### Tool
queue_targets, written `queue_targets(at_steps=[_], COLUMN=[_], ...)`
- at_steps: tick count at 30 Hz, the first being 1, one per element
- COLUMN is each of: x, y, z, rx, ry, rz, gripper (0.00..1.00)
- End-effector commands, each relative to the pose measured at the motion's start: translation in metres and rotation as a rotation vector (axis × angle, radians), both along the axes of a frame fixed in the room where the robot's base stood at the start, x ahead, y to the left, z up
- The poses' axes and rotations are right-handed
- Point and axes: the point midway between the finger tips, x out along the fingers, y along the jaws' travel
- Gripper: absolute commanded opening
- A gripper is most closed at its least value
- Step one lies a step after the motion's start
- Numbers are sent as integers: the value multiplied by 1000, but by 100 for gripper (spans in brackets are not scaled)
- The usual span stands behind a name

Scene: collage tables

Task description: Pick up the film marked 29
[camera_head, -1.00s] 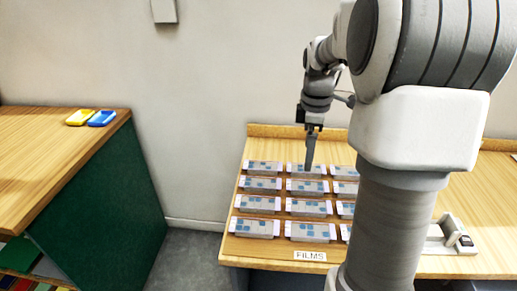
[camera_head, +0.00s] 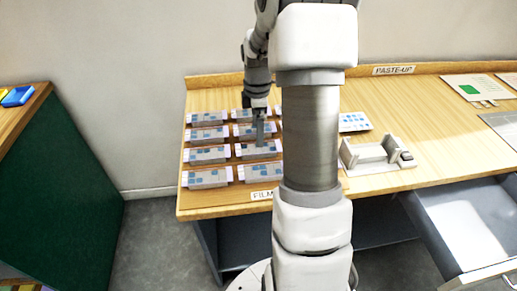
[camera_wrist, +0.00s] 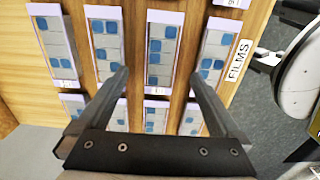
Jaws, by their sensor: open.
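The films are grey strips with blue squares and pale ends, set in rows on the wooden table. The number labels are too small to read, so I cannot tell which film is marked 29. My gripper (camera_head: 260,142) points down over the second visible column, near a film (camera_head: 258,150) in the third row from the back. In the wrist view my gripper (camera_wrist: 158,76) is open and empty, with a film (camera_wrist: 162,45) showing between and beyond its fingertips. Other films (camera_wrist: 107,42) lie close on both sides. My arm hides part of the rows in the head view.
A FILMS label (camera_head: 264,195) is at the table's front edge. An open drawer (camera_head: 475,232) juts out at the lower right. A green-sided counter (camera_head: 70,190) is at left.

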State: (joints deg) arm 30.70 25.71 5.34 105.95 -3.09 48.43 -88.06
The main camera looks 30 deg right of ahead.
Motion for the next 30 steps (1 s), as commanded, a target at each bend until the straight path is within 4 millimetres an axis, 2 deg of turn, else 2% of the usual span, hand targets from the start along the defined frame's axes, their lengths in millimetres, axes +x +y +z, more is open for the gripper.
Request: queue_targets(at_steps=[10,19,20,30], x=[-3,-2,-2,-2], y=[-1,-1,-1,-1], z=[-47,-51,-51,-51], rx=[2,0,0,0], ry=[4,0,0,1], rz=[1,0,0,0], gripper=[100,100,96,35])
